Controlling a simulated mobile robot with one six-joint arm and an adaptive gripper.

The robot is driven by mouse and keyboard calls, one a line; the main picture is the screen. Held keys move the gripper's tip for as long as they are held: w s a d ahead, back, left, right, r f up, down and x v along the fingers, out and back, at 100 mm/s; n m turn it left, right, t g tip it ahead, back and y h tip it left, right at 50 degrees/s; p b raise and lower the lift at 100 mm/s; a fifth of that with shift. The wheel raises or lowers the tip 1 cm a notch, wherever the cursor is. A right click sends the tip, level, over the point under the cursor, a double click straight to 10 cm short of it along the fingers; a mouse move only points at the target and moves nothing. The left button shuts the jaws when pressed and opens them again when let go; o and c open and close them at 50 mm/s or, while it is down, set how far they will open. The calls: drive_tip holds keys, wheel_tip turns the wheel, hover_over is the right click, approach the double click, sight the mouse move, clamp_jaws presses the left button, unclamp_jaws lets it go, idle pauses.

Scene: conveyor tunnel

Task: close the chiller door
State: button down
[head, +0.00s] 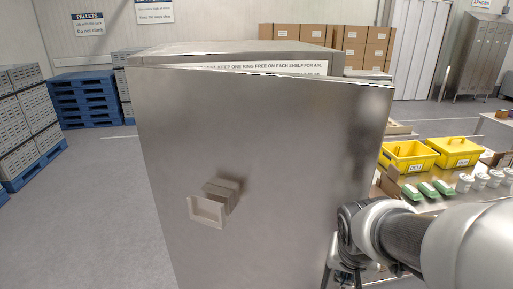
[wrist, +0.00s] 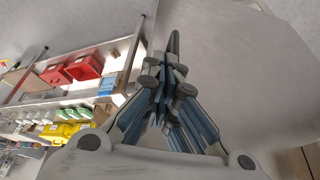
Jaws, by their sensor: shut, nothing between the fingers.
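The chiller (head: 165,52) is a large steel cabinet in the middle of the head view. Its grey chiller door (head: 270,140) fills the front, with a blocky pale handle (head: 208,210) low and left of centre. The door's right edge stands out past the cabinet's side, and a label strip shows behind its top edge, so it looks ajar. My arm reaches in from the lower right to the door's right edge. In the wrist view my gripper (wrist: 173,42) is shut and empty, before a plain grey surface. Whether it touches the door I cannot tell.
A bench on the right holds yellow bins (head: 408,156), green-topped tubs (head: 428,189) and white cups. Red bins (wrist: 84,67) show in the wrist view. Cartons (head: 300,32) stand behind the chiller. Blue pallets (head: 85,98) stand at the back left. Floor to the left is clear.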

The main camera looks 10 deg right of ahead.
drive_tip(key=w+d+f+b, duration=0.2)
drive_tip(key=w+d+f, duration=0.1)
drive_tip(key=w+f, duration=0.2)
drive_tip(key=shift+w+f, duration=0.4)
drive_tip(key=shift+f, duration=0.25)
drive_tip(key=shift+d, duration=0.1)
